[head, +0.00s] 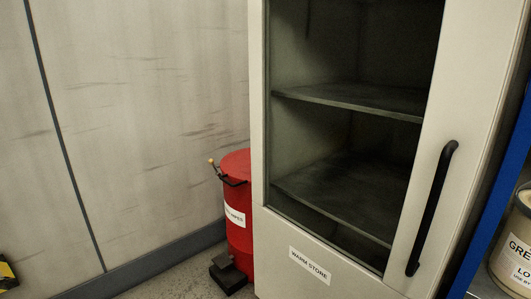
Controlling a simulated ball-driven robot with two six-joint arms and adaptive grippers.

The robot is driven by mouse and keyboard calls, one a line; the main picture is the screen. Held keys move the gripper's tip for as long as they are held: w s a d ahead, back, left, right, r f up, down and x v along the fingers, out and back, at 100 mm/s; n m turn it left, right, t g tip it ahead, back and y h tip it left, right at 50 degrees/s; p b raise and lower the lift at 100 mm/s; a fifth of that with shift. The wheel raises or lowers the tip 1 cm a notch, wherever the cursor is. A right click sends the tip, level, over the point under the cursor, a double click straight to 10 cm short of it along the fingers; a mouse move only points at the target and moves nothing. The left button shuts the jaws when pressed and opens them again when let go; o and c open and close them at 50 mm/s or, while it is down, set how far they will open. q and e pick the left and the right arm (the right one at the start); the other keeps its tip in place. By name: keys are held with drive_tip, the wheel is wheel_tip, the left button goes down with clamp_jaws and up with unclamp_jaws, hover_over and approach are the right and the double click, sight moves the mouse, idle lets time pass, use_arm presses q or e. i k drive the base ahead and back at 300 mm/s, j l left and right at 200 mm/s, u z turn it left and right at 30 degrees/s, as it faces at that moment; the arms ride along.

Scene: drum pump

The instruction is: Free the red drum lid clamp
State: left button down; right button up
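A red drum (239,230) stands on the floor against the wall, left of a tall cabinet that hides its right side. Its red lid (238,162) is on top. A dark clamp (232,181) sits at the lid's front left edge, with a light orange-tipped lever (212,163) sticking up beside it. A white label, partly readable, is on the drum's side. The clamp is too small to tell its exact state. Neither of my grippers is in view.
The light cabinet (310,262), labelled "WARM STORE", has a dark glazed door, shelves and a black handle (432,208). A black pedal-like block (228,273) lies at the drum's foot. A labelled tub (513,250) stands at far right. Some floor is free left of the drum.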

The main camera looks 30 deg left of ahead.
sight(211, 162)
drive_tip(key=i+j+z, duration=0.1)
drive_tip(key=j+z, duration=0.25)
drive_tip(key=j, duration=0.5)
drive_tip(key=j+z, duration=0.3)
drive_tip(key=j, duration=0.6)
drive_tip(key=k+j+z, duration=0.15)
drive_tip(key=j+z, duration=0.2)
drive_tip(key=j, duration=0.5)
drive_tip(key=k+j, duration=0.1)
drive_tip(key=j, duration=0.75)
drive_tip(key=k+j, duration=0.15)
drive_tip(key=j, duration=0.25)
